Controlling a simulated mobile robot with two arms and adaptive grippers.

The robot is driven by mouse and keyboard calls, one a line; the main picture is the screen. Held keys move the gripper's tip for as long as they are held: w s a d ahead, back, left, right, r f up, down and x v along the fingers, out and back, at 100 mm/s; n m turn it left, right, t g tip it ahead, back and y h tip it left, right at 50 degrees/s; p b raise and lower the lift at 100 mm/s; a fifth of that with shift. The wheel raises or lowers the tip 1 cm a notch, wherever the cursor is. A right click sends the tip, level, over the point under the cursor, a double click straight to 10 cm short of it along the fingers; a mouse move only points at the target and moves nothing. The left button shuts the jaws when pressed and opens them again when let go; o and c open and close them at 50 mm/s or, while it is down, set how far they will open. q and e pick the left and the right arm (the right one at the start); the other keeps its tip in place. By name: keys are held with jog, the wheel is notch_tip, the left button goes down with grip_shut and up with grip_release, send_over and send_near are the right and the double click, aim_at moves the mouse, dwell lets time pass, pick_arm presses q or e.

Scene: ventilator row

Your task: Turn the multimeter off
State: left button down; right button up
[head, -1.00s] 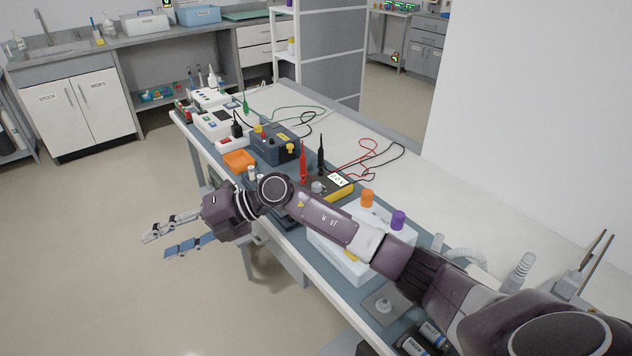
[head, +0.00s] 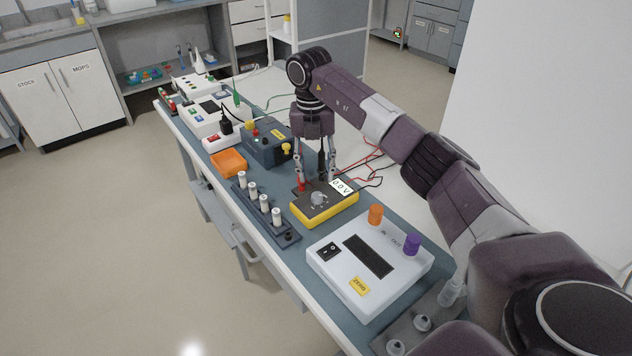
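The multimeter (head: 312,217) is a yellow-edged box with a dark top, lying on the bench mat. Its grey dial knob (head: 317,199) sits on the top face, and its lit display (head: 342,187) reads about 0.0 V. A red probe plug (head: 301,185) and a black one (head: 321,160) stand at its far edge. My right gripper (head: 316,176) points down over the far side of the multimeter, behind the knob in this view. Its two fingers are apart with nothing seen held between them; whether they touch the plugs is unclear. My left gripper is not in view.
A white device (head: 335,285) with orange and purple knobs stands nearer me. A rack of white-capped vials (head: 265,212), an orange tray (head: 229,162) and a dark blue power unit (head: 262,146) stand left of the multimeter. Red and black leads lie behind it.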

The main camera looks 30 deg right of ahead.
aim_at(317, 194)
jog(key=f, duration=0.3)
jog(key=s+f, duration=0.1)
jog(key=f, duration=0.1)
jog(key=shift+a+p, duration=0.2)
jog(key=shift+p, duration=0.1)
jog(key=shift+f, duration=0.8)
jog(key=shift+w, duration=0.1)
jog(key=shift+d, duration=0.1)
jog(key=shift+c, duration=0.8)
jog(key=c, duration=0.5)
grip_shut()
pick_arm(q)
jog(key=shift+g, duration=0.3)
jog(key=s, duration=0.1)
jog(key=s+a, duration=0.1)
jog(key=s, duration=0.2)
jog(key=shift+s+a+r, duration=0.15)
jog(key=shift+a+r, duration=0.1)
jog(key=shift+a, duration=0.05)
